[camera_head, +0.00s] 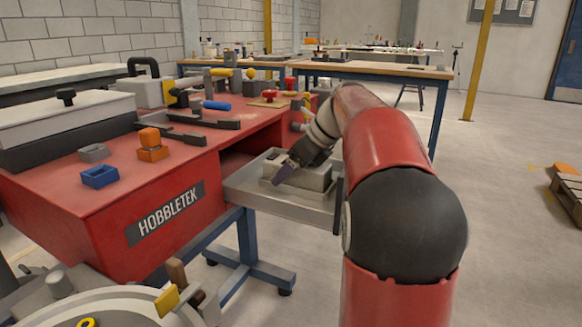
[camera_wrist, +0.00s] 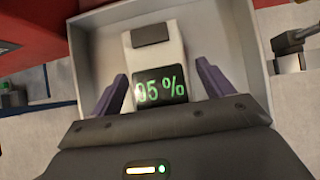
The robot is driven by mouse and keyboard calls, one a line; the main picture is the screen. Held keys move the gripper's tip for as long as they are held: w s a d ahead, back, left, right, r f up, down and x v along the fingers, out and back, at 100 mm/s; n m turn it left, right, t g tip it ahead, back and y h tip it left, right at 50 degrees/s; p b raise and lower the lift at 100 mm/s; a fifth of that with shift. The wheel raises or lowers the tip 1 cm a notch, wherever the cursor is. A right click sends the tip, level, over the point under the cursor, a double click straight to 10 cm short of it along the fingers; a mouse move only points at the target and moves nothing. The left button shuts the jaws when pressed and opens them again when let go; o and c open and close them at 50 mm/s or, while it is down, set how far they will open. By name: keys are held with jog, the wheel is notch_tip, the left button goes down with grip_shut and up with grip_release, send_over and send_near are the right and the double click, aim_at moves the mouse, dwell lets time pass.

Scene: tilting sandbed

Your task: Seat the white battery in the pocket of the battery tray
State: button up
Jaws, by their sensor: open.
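The white battery (camera_wrist: 158,62) stands inside the pale grey battery tray (camera_wrist: 87,68); it has a dark block on its upper part and a dark display with green "95 %". In the head view the battery (camera_head: 312,178) rests low in the tray (camera_head: 250,196), on a slightly wider pale base. My gripper (camera_wrist: 162,70) is open, with one purple finger on each side of the battery and gaps visible between. In the head view my gripper (camera_head: 286,170) reaches down over the battery's left end. The pocket's edges are mostly hidden, so I cannot tell how deep the battery sits.
The tray sticks out from the red Hobbletek sandbed (camera_head: 120,225). On its top lie a blue block (camera_head: 100,177), an orange block (camera_head: 152,148) and dark clamp parts (camera_head: 200,121). A round machine (camera_head: 100,305) stands at front left.

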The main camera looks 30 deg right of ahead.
aim_at(311, 165)
jog(key=shift+f, duration=0.1)
jog(key=p+v, duration=0.1)
jog(key=v, duration=0.7)
jog(key=shift+p, duration=0.4)
jog(key=s+a+n, duration=0.1)
jog(key=a+n, duration=0.1)
jog(key=s+a+f+n, duration=0.1)
jog(key=s+a+n, duration=0.1)
jog(key=a, duration=0.1)
jog(key=s+a+n+h, duration=0.1)
jog(key=s+a+n, duration=0.1)
jog(key=shift+s+a+f+n+g, duration=0.1)
jog(key=shift+a+f+n+g, duration=0.2)
jog(key=shift+a+f, duration=0.1)
jog(key=s+a+f+n+h, duration=0.1)
jog(key=s+a+f+n, duration=0.2)
jog(key=s+n, duration=0.3)
jog(key=s+a+f+n+h+p, duration=0.1)
jog(key=s+a+f+n, duration=0.2)
jog(key=s+f+n, duration=0.3)
jog(key=s+a+f+n+h, duration=0.1)
jog(key=s+a+f+n, duration=0.3)
jog(key=n, duration=0.5)
jog(key=s+f, duration=0.1)
jog(key=s, duration=0.1)
jog(key=shift+s+n+h, duration=0.3)
jog(key=shift+s+n, duration=0.05)
jog(key=shift+n, duration=0.05)
